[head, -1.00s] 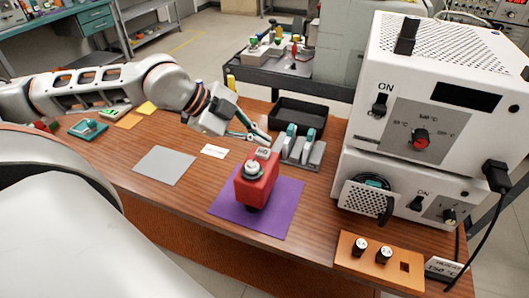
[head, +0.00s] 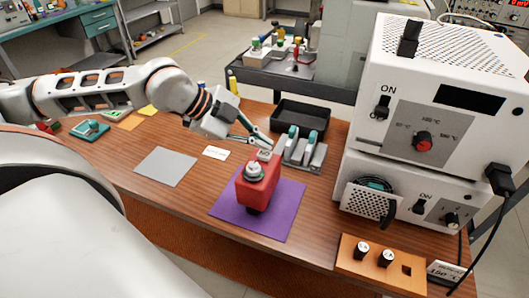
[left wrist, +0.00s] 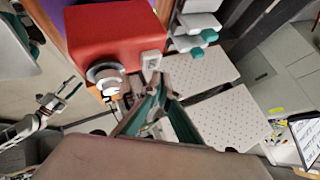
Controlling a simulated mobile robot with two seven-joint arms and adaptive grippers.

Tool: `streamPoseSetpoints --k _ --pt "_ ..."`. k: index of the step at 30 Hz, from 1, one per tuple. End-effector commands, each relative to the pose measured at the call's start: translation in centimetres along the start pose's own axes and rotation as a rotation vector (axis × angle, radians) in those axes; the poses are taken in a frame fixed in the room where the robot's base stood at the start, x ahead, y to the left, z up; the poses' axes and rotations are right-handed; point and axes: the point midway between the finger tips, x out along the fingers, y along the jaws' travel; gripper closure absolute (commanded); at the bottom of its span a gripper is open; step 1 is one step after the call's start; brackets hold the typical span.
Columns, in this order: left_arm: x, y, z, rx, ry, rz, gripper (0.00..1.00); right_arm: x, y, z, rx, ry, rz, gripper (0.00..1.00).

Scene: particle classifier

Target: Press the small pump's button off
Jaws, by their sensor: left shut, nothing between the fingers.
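The small pump (head: 257,188) is a red box on a purple mat (head: 285,215), with a round silver-and-white fitting (head: 254,170) on its front. Its small pale button block (head: 264,155) sits on top at the back; it also shows in the left wrist view (left wrist: 151,60). My left gripper (head: 264,143) is shut and empty, fingertips just behind and above the button block. In the left wrist view the fingertips (left wrist: 153,88) appear close to the block; contact is unclear. My right gripper (left wrist: 66,90) shows small at the left wrist view's left edge, its jaw state unclear.
A grey holder with teal-and-white pieces (head: 302,152) stands just right of the left gripper. A black tray (head: 300,118) lies behind it. Large white instruments (head: 440,90) fill the right side. A grey mat (head: 166,166) and white label (head: 216,153) lie flat to the left.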

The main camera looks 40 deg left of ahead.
Motion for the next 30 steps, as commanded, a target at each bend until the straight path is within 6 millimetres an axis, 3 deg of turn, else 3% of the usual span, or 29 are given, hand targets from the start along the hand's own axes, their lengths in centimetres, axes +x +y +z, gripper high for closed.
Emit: streamPoseSetpoints --k 30 --pt "0.60 0.43 0.43 0.000 0.000 0.000 1.00 0.09 -0.11 0.26 0.000 -0.003 -0.002 0.60"
